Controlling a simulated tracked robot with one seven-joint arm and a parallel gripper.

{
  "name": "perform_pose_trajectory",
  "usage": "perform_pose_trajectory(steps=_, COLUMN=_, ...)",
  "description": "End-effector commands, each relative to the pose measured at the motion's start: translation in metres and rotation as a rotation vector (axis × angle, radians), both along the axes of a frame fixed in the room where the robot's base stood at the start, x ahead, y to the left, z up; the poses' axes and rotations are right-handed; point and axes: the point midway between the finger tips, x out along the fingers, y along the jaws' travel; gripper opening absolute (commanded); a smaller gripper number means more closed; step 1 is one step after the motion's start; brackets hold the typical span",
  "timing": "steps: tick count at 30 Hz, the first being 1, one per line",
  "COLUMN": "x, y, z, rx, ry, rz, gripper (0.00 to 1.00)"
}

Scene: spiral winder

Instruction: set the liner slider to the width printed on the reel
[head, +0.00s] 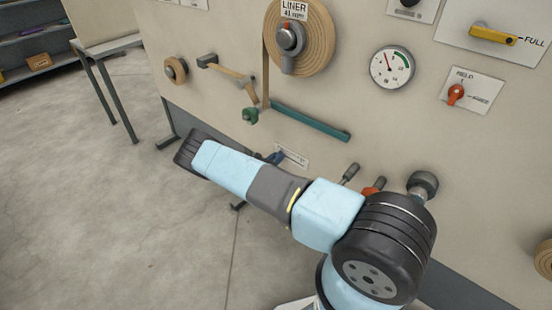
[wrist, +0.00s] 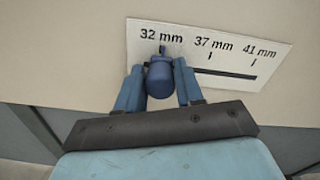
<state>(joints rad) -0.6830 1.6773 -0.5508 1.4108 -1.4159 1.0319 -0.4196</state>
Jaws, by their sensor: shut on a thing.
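The liner reel (head: 312,45) is a tan roll on the panel in the head view, with a label (head: 293,10) reading "LINER 41 mm". The slider's scale plate (wrist: 215,62) shows 32 mm, 37 mm and 41 mm in the wrist view, with a dark slot under the marks. The blue slider knob (wrist: 160,78) stands at the 32 mm mark, at the left end of the scale. My gripper (wrist: 160,85) has its two blue fingers shut on the knob, one on each side. In the head view my arm hides part of the plate (head: 293,157).
A green bar (head: 310,122) runs along the panel above the plate. A grey-handled lever (head: 350,173) and a round dark knob (head: 423,185) stick out to the right, near my arm. A dial gauge (head: 392,67) is higher up. The floor (head: 90,210) at left is clear.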

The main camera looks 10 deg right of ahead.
Motion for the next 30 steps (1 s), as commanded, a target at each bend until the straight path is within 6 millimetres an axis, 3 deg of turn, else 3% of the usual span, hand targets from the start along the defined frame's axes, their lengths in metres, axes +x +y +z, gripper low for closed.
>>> perform_pose_trajectory(steps=13, x=-0.086, y=-0.062, z=-0.002, rx=-0.006, ry=0.010, rz=-0.007, gripper=0.00)
perform_pose_trajectory(steps=26, x=-0.098, y=-0.071, z=-0.002, rx=-0.003, ry=0.008, rz=-0.009, gripper=0.00)
perform_pose_trajectory(steps=27, x=-0.098, y=-0.071, z=-0.002, rx=-0.003, ry=0.008, rz=-0.009, gripper=0.38)
perform_pose_trajectory(steps=30, x=-0.098, y=-0.071, z=-0.002, rx=-0.003, ry=0.006, rz=-0.010, gripper=0.48)
